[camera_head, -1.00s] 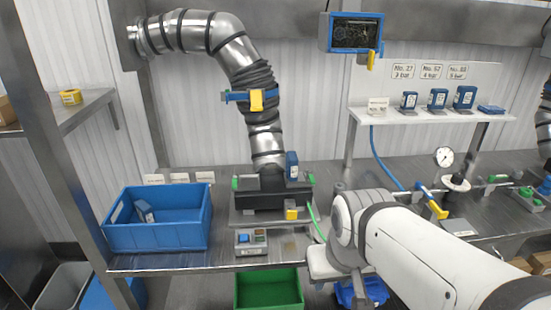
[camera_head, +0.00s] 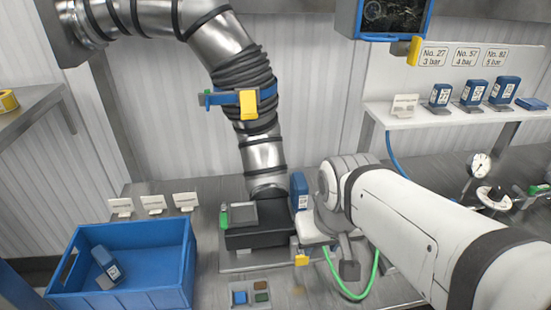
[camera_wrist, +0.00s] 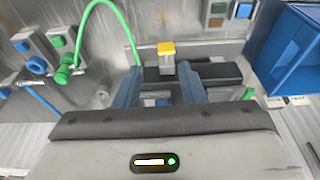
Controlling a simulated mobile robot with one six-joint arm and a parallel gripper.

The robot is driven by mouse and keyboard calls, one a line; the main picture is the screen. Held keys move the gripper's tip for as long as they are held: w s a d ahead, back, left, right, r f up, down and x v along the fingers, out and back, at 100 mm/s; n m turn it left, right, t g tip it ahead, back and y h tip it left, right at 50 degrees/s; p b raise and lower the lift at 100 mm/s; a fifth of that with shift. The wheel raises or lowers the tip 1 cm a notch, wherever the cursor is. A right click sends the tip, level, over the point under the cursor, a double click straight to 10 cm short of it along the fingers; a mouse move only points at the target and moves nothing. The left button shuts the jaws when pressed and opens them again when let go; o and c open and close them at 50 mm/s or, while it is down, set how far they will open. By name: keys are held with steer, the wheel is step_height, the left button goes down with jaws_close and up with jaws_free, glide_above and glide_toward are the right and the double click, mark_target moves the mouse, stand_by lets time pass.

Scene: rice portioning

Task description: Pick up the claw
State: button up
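I cannot pick out for sure which thing is the claw. My gripper (camera_wrist: 159,84) shows in the wrist view as two dark bluish fingers spread apart, with nothing clearly held between them. The yellow block (camera_head: 301,258) is partly hidden beside my gripper, whose fingers are hard to make out there.
A blue bin (camera_head: 150,298) with a cartridge inside stands at the left. A button panel (camera_head: 250,293) lies in front of the station. A green hose (camera_head: 350,296) loops beside my arm. A gauge (camera_head: 479,165) and a shelf (camera_head: 440,118) with several blue cartridges are at the right.

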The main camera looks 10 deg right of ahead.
steer(key=shift+o, duration=0.3)
steer(key=shift+s+d, duration=0.1)
steer(key=shift+o, duration=0.7)
steer(key=shift+w+r, duration=0.15)
steer(key=shift+w, duration=0.05)
steer(key=o, duration=0.3)
steer(key=w+r+p, duration=0.2)
steer(key=w, duration=0.5)
steer(key=shift+w+d+r+t, duration=0.15)
steer(key=shift+w+d+t, duration=0.05)
steer(key=shift+d+t, duration=0.1)
steer(key=p, duration=0.2)
glide_toward(300, 180)
steer(key=shift+t, duration=0.4)
steer(key=x, duration=0.4)
steer(key=shift+a+f, duration=0.3)
steer(key=shift+f, duration=0.15)
steer(key=shift+w+f, duration=0.15)
steer(key=shift+f, duration=0.2)
steer(key=shift+d+p+x, duration=0.15)
steer(key=shift+p+x, duration=0.3)
steer(key=shift+x, duration=1.25)
steer(key=shift+d+p+x, duration=0.1)
steer(key=shift+p+x, duration=0.3)
steer(key=shift+x, duration=1.3)
